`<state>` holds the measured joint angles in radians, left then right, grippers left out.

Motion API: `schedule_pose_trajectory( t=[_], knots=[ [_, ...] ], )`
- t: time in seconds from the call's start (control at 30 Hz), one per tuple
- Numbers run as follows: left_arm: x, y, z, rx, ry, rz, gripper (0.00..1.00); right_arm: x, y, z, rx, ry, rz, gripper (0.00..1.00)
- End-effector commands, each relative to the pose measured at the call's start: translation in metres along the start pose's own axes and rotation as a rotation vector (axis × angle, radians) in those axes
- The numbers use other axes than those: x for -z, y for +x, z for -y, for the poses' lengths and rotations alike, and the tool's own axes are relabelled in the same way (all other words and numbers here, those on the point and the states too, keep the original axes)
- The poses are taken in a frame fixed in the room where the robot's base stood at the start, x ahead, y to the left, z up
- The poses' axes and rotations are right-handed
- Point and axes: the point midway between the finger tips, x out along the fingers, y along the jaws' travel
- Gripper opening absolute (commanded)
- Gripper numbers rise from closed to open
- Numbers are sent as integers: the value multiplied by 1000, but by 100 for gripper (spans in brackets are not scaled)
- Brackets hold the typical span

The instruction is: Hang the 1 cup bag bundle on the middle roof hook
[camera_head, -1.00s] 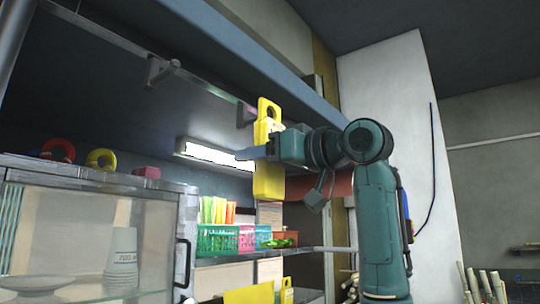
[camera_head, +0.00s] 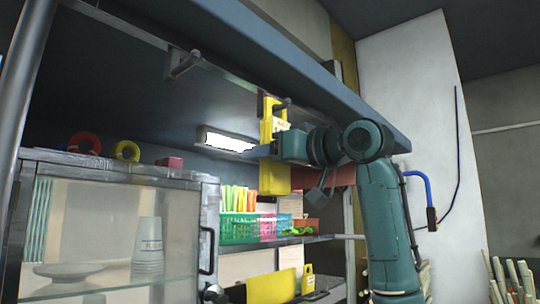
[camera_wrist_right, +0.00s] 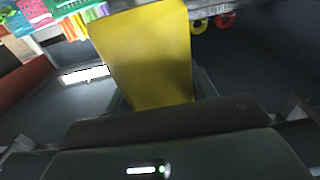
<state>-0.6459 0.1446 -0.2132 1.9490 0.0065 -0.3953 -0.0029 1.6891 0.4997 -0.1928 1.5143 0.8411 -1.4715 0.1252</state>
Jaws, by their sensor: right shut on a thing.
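The yellow cup bag bundle (camera_head: 275,181) hangs upright from my right gripper (camera_head: 262,151), which is shut on it at mid-height. Its top reaches up beside a dark roof hook (camera_head: 282,103) under the roof beam. The hook overlaps the bundle's top edge in the head view; I cannot tell whether it passes through the handle hole. A second roof hook (camera_head: 183,63) is bare, nearer on the left. In the right wrist view the bundle (camera_wrist_right: 145,55) fills the middle, beyond the gripper's dark body. My left gripper is not in view.
A glass cabinet (camera_head: 118,177) with stacked cups stands at left, with red and yellow rings on top. Green, pink and blue baskets (camera_head: 240,228) sit on a shelf below the bundle. A lit lamp (camera_head: 228,141) is behind. More yellow bags (camera_head: 270,289) are low down.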

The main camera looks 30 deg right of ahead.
Motion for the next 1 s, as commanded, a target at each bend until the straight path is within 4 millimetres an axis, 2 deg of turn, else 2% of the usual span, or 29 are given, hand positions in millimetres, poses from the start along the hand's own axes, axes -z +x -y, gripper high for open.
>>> schedule_pose_trajectory(
  t=[0.4,0.43,0.7,0.73,1.0],
  knots=[
    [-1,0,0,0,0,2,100,1,0,0,0,0,-1,36],
    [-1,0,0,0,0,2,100,1,0,0,0,0,-1,57],
    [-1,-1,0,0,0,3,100,0,0,0,0,0,-1,79],
    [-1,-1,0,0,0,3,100,0,0,0,0,0,-1,82],
    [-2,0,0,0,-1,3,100,0,-2,0,-1,0,0,82]
  ],
)
